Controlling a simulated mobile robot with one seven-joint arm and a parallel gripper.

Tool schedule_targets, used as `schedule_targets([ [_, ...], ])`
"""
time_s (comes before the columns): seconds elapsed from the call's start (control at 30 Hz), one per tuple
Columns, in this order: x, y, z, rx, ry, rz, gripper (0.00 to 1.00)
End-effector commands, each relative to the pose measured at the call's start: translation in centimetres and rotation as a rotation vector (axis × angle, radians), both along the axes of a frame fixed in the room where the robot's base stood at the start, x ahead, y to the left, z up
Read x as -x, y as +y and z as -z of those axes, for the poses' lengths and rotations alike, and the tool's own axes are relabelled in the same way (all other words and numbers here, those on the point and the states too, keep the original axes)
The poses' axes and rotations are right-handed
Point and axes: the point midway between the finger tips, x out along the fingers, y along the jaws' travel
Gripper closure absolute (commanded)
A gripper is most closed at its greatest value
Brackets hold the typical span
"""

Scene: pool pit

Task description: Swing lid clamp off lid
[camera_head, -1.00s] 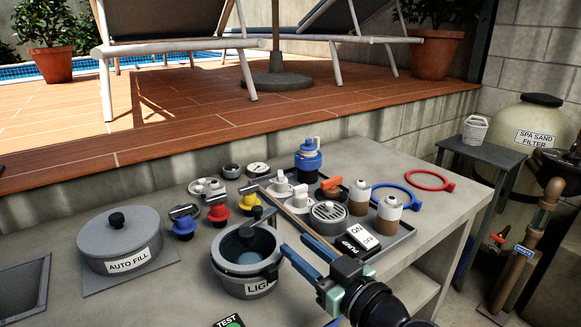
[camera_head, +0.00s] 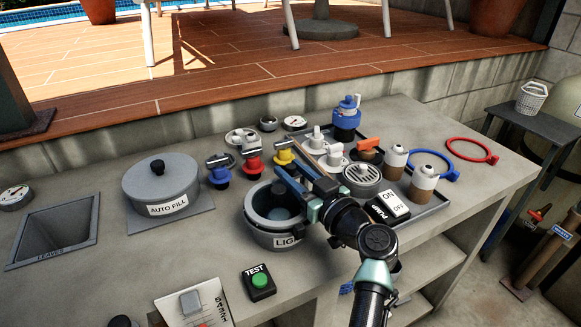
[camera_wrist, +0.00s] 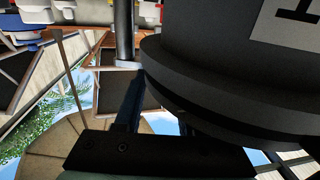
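The gripper and arm cover the right part of the lid and the end of the label. I cannot make out the lid clamp clearly in the head view. In the wrist view the pot (camera_wrist: 215,85) looms dark and close, partly hiding one finger. A dark upright post (camera_wrist: 124,32) shows beside it; I cannot tell whether a finger touches it.
Red (camera_head: 250,166), yellow (camera_head: 284,158) and blue (camera_head: 219,176) valves stand close behind the pot. A tray (camera_head: 432,208) with bottles and a switch is to the right. The auto fill pot (camera_head: 160,188) is left. A test button (camera_head: 259,284) is in front.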

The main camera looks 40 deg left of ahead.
Motion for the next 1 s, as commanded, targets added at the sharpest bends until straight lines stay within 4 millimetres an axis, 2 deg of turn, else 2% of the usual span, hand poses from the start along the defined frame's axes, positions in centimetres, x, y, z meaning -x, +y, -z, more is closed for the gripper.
schedule_targets([
  [0.13,-0.22,0.88,-0.04,0.0,0.0,0.0,0.61],
  [0.4,-0.27,0.97,0.0,0.0,0.0,0.001,0.61],
  [0.47,-0.27,0.96,-0.01,0.0,0.0,0.001,0.7],
  [0.63,-0.26,0.94,-0.01,0.0,0.0,0.001,1.0],
  [1.0,-0.27,0.92,0.0,0.0,0.0,0.001,1.0],
])
